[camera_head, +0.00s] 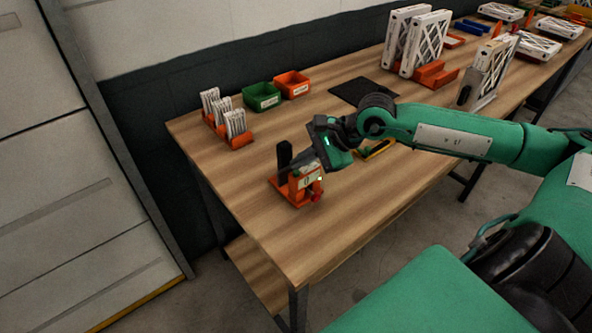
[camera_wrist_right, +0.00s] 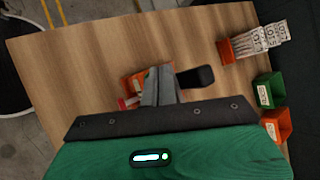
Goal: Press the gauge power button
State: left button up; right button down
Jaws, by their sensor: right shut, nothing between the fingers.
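The gauge (camera_head: 307,183) stands near the front edge of the wooden table. It has an orange base, an upright black post (camera_head: 284,157) and an orange box with a pale display. A small red part (camera_head: 317,197) shows at its lower right; I cannot make out which part is the power button. My right gripper (camera_head: 308,164) is shut and empty, its fingertips just above and close to the gauge; contact cannot be told. In the right wrist view the shut fingers (camera_wrist_right: 158,84) cover part of the gauge (camera_wrist_right: 133,86). My left gripper is not in view.
A green bin (camera_head: 262,96), an orange bin (camera_head: 292,84) and a rack of small white filters (camera_head: 235,124) stand at the back left. A black mat (camera_head: 352,90) lies mid-table. Large boxed filters (camera_head: 427,42) stand farther right. The table's left front is clear.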

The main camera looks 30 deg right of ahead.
notch_tip(320, 180, up, 6)
jog(key=shift+p, duration=0.65)
dwell(0.3)
